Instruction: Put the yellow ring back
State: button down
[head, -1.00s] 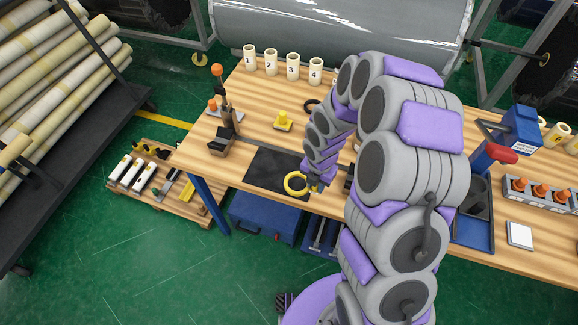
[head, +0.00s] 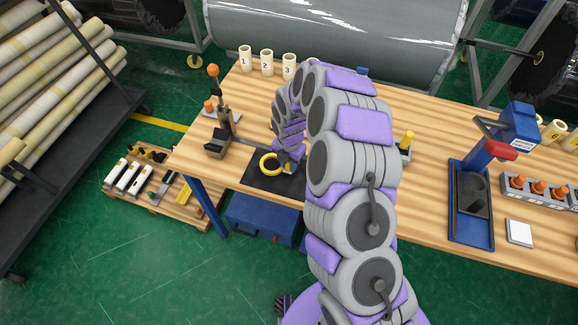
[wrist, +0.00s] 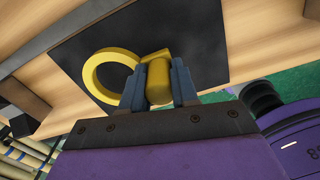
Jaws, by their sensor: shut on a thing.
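The yellow ring (head: 262,163) is over the black mat (head: 260,181) near the left end of the wooden table. In the wrist view the ring (wrist: 87,74) has a thick yellow grip piece on one side. My gripper (wrist: 157,82) is shut on that piece, one finger on each side. In the head view my gripper (head: 287,169) is just right of the ring, partly hidden by my arm. I cannot tell whether the ring touches the mat. A yellow post (head: 408,140) on a pale base shows right of my arm.
Numbered cream cups (head: 267,62) stand along the back edge. A dark stand with an orange-topped post (head: 222,120) is left of the mat. A blue press (head: 475,190) and a rack of orange-topped pieces (head: 537,190) are at right. My arm hides the table's middle.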

notch_tip(320, 180, down, 2)
jog(key=shift+f, duration=0.1)
jog(key=c, duration=0.9)
grip_release()
jog(key=shift+o, duration=0.2)
